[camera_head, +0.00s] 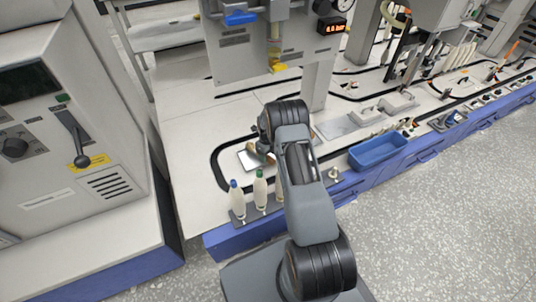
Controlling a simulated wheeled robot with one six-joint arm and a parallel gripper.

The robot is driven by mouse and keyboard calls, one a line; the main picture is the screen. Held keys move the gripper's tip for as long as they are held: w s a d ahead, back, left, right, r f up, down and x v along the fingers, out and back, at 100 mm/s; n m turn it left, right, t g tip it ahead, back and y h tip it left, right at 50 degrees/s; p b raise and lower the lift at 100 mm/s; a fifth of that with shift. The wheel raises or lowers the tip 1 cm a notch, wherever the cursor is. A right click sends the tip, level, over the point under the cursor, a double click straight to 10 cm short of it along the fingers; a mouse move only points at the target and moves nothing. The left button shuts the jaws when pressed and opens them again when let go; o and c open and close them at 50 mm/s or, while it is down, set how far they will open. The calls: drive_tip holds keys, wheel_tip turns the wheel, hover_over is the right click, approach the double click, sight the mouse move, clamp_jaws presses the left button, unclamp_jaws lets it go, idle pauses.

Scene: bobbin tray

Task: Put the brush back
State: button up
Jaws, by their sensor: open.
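My gripper (263,150) is at the end of my arm, low over the left part of the light worktop. It is small here and partly hidden by my own wrist, so its fingers are hard to make out. A small pale plate (249,160) lies just left of it; I cannot tell whether they touch. I cannot make out the brush for certain; my arm hides part of the worktop.
Bobbins with blue (237,199) and green (260,189) tops stand upright in a dark tray (238,219) at the front edge. An empty-looking blue bin (378,153) sits right of my arm. A grey machine (275,58) rises behind. Bare worktop (185,120) lies left.

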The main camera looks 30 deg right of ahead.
wheel_tip(320, 180, up, 12)
drive_tip(key=p, duration=0.4)
drive_tip(key=shift+w, duration=0.2)
drive_tip(key=shift+r, duration=0.1)
idle(0.4)
